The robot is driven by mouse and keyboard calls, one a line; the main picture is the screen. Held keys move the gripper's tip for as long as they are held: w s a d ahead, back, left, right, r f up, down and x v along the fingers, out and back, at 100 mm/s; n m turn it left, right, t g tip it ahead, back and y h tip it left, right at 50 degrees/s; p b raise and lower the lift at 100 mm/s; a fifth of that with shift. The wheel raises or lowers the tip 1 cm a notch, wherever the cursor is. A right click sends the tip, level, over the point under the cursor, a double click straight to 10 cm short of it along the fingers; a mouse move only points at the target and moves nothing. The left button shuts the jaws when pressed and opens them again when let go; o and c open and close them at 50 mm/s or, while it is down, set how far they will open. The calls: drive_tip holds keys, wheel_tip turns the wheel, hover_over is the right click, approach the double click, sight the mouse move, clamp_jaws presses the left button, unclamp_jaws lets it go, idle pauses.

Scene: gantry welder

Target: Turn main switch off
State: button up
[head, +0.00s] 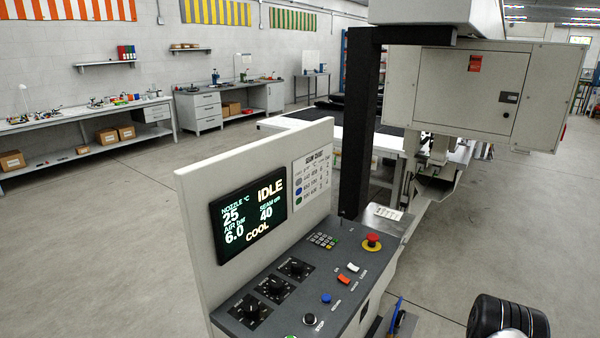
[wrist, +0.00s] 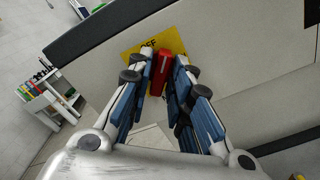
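In the wrist view a red switch handle (wrist: 161,70) stands in front of a yellow plate (wrist: 176,40) with partly covered dark lettering that seems to read OFF. The plate is on a pale machine panel. My gripper (wrist: 162,58) has one finger on each side of the red handle, very close to it. I cannot tell whether the finger pads touch it. In the head view neither my gripper nor the red handle can be seen.
The head view shows a control console (head: 330,262) with knobs and a red emergency button (head: 372,241). Its screen (head: 248,215) reads IDLE and COOL. A grey cabinet (head: 470,95) hangs at the right. Workbenches (head: 90,118) line the back wall. The floor at left is clear.

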clamp_jaws()
drive_tip(key=n+b, duration=0.3)
drive_tip(key=n, duration=0.6)
drive_tip(key=shift+o, duration=1)
unclamp_jaws()
drive_tip(key=shift+d, duration=0.1)
